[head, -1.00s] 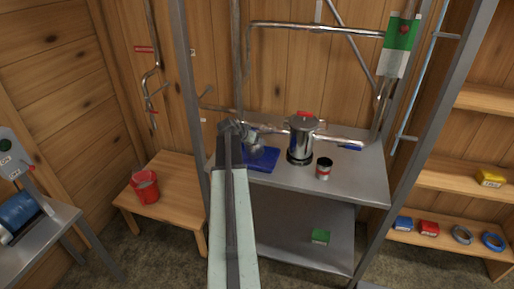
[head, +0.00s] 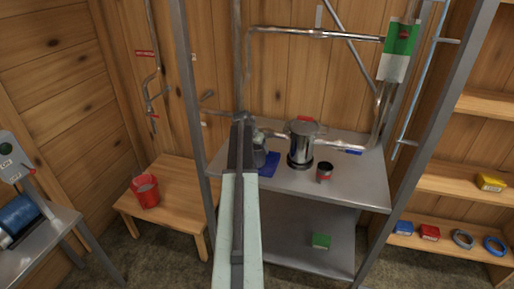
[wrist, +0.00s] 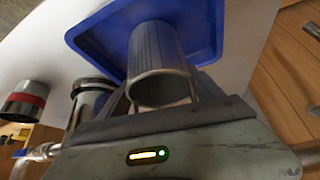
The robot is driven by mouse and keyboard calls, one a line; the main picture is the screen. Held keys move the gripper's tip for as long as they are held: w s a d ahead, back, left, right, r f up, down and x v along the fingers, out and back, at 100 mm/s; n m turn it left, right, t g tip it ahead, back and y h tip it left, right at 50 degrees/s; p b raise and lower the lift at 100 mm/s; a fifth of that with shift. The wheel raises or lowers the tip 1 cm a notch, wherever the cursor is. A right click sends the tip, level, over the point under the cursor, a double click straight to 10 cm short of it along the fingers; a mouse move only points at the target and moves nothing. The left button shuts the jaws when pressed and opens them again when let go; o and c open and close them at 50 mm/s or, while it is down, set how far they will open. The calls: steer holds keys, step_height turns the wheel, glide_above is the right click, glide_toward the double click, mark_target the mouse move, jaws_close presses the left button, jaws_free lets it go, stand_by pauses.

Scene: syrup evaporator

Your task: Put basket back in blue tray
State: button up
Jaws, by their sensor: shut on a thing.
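The basket (wrist: 158,62) is a grey, ribbed cylinder with an open round end. In the wrist view it lies between the fingers of my gripper (wrist: 165,88), which is shut on it. The blue tray (wrist: 206,22) shows behind the basket, with its raised rim around it. In the head view the tray (head: 270,165) lies at the left of the metal table, partly hidden by my arm. My gripper (head: 251,143) and the basket (head: 259,157) are over the tray there. I cannot tell whether the basket touches the tray floor.
A steel pot with a red top (head: 301,143) stands right of the tray. A dark can with a red band (head: 324,173) is in front of it. Pipes (head: 315,33) and a metal post (head: 187,110) stand close by. The table's front right is clear.

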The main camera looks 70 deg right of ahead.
steer(key=shift+f, duration=0.1)
steer(key=shift+f, duration=0.15)
steer(key=o, duration=1.5)
steer(key=p+v, duration=0.6)
steer(key=v, duration=0.2)
steer(key=shift+w, duration=0.1)
steer(key=shift+f, duration=0.1)
